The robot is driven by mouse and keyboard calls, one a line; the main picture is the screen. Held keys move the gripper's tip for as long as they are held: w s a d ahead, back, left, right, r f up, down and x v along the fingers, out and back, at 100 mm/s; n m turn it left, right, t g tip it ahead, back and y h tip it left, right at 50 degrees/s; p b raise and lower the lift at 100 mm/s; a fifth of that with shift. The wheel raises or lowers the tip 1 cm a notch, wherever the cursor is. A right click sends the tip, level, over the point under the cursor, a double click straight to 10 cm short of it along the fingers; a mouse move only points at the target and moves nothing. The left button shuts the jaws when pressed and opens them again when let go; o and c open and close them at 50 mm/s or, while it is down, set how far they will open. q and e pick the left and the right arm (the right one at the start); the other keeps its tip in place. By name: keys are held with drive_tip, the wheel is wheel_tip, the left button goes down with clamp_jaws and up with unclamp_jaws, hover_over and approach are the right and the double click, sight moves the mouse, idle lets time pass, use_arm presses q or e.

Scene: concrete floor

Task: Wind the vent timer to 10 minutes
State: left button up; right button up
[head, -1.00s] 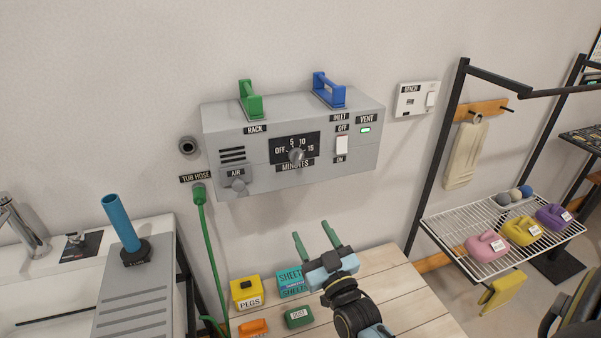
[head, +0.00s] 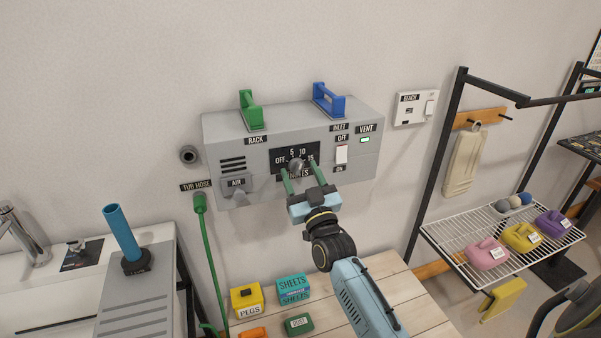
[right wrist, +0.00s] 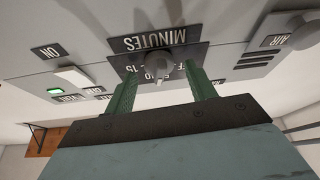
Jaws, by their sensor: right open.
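The vent timer is a round grey knob (head: 296,166) on a black dial plate (head: 280,157) marked OFF, 5, 10 and 15, with a MINUTES label below. My right gripper (head: 301,173) is open in front of the dial, one green finger on each side of the knob. The right wrist view shows the knob (right wrist: 158,68) upside down between the spread fingertips (right wrist: 160,76). I cannot tell whether the fingers touch it. The knob's exact setting is unclear; the fingers hide part of the scale. My left gripper is not in view.
A green hose (head: 209,250) hangs at left. A wooden table (head: 400,300) holds small boxes below.

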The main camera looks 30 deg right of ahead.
drive_tip(key=shift+w+d+r, duration=0.1)
drive_tip(key=shift+w+r, duration=0.05)
drive_tip(key=shift+w, duration=0.15)
drive_tip(key=c, duration=0.9)
drive_tip(key=shift+c, duration=0.2)
idle(0.5)
drive_tip(key=o, duration=0.9)
drive_tip(key=shift+o, duration=0.2)
drive_tip(key=b+v, duration=0.1)
drive_tip(key=v, duration=1.2)
drive_tip(key=shift+s, duration=0.2)
